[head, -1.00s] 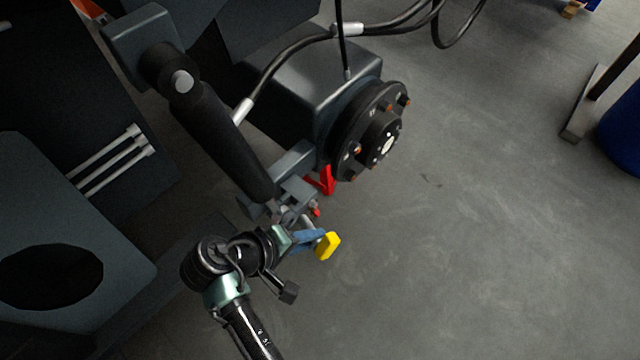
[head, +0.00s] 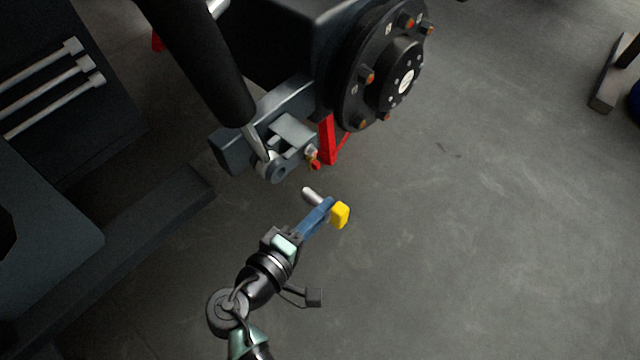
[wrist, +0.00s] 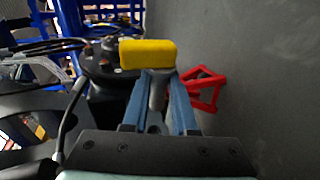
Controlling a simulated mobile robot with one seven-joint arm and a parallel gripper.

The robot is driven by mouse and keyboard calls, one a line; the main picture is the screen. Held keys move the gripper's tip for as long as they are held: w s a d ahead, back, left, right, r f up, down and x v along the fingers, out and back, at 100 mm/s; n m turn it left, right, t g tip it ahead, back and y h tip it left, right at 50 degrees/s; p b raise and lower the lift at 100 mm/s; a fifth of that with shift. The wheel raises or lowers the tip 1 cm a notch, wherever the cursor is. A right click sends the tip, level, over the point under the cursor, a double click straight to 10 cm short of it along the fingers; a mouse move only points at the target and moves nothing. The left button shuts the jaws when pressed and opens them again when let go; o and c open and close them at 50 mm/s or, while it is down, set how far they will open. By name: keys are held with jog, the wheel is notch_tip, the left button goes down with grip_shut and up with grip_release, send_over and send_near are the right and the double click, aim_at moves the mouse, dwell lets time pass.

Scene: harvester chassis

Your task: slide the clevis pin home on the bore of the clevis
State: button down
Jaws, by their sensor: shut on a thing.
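The clevis pin is a silver shank (head: 311,195) with a yellow block (head: 340,215) at one end. My gripper (head: 323,209), with blue fingers, is shut on the pin near the yellow block. The wrist view shows the grey pin (wrist: 158,92) between the fingers and the yellow block (wrist: 148,53) beyond them. The grey clevis (head: 290,135) is up and left of the pin in the head view, with a rounded lug (head: 277,170) facing my side. The pin's free end is apart from the clevis, pointing up-left. The bore opening is not clear.
A thick black cylinder (head: 200,65) runs down to the clevis. A wheel hub (head: 385,75) with orange-tipped studs stands at its right. A dark chassis beam (head: 110,250) lies left.

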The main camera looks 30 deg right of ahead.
aim_at(303, 195)
jog(key=shift+r+p, duration=0.15)
jog(key=shift+p, duration=0.15)
jog(key=w, duration=0.1)
jog(key=w+a+b, duration=0.1)
jog(key=w, duration=0.2)
jog(key=shift+w+a+b, duration=0.35)
jog(key=shift+b, duration=0.05)
jog(key=shift+p, duration=0.35)
dwell(0.7)
dwell(0.4)
jog(key=shift+w+a+b, duration=0.35)
jog(key=shift+w+b, duration=0.15)
jog(key=shift+w, duration=0.4)
jog(key=shift+w+a+b, duration=0.3)
jog(key=shift+w+b, duration=0.2)
jog(key=shift+w, duration=0.4)
jog(key=shift+w+a+b, duration=0.35)
jog(key=shift+w+b, duration=0.15)
jog(key=shift+w, duration=0.4)
jog(key=c, duration=0.6)
grip_release()
